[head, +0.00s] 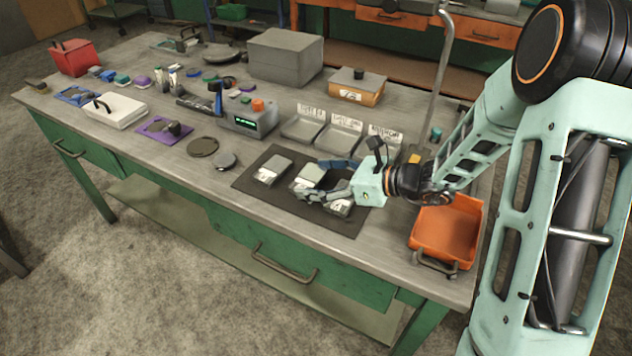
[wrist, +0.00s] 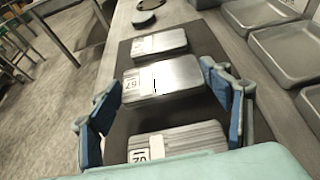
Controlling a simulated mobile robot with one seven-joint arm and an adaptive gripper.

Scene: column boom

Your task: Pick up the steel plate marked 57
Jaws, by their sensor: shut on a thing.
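Three grey steel plates with white number labels are at the dark mat (head: 250,184). My gripper (head: 324,180) is over the mat, its blue-padded fingers on both sides of the middle plate (head: 311,174). In the wrist view my gripper (wrist: 164,88) is shut on this middle plate (wrist: 175,76). I cannot tell whether the held plate is clear of the mat.
Three shallow grey trays (head: 340,138) with label cards stand behind the mat. An orange bin (head: 446,236) is at the right edge of the bench. A grey device with an orange knob (head: 250,119) and a round dark disc (head: 203,147) are to the left. The bench front is clear.

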